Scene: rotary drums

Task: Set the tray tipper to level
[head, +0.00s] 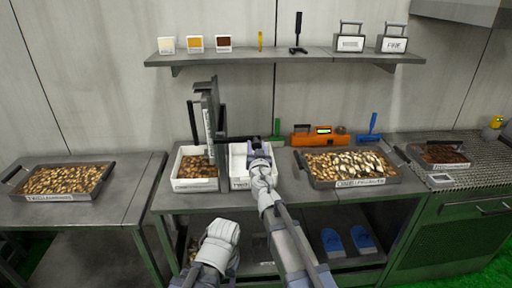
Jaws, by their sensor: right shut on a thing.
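The tray tipper (209,120) stands on the middle table with its grey tray steeply tilted, almost on edge, above a white bin of brown pieces (196,168). A thin dark bar (240,138) runs right from the tipper toward my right gripper (258,152). My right gripper is shut at the end of this bar, which looks like the tipper's handle; its fingertips are small and partly hidden by my wrist. My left gripper (222,232) is low in front of the table, apart from everything; its fingers cannot be made out.
A second white bin (238,176) stands beneath my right gripper. A filled tray (346,184), an orange device (318,138), and green (277,130) and blue (370,128) scoops lie to the right. Another filled tray (62,196) is on the left table. A shelf (290,56) hangs above.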

